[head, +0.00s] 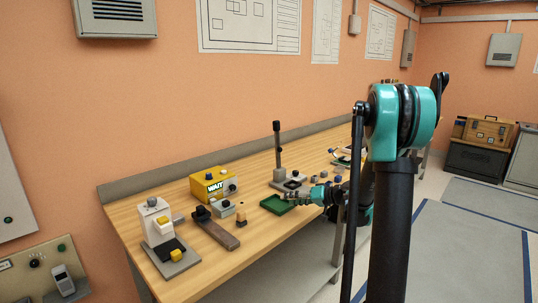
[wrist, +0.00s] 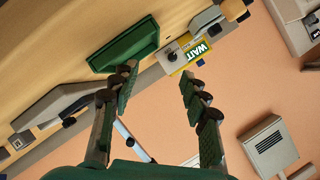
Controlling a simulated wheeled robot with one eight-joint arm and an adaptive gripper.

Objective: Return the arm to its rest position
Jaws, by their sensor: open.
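My gripper (head: 296,199) reaches in from the right over the wooden workbench (head: 140,232) in the head view, by the dark green tray (head: 272,206). In the wrist view my gripper (wrist: 158,76) has its two fingers spread wide, with nothing between them. My teal and black arm stands large at the right of the head view and hides part of the bench.
On the bench are a yellow WAIT box (head: 213,186), a white press-like device (head: 157,220), a grey-brown fixture (head: 218,232) and an upright black post stand (head: 278,150). An orange wall runs behind.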

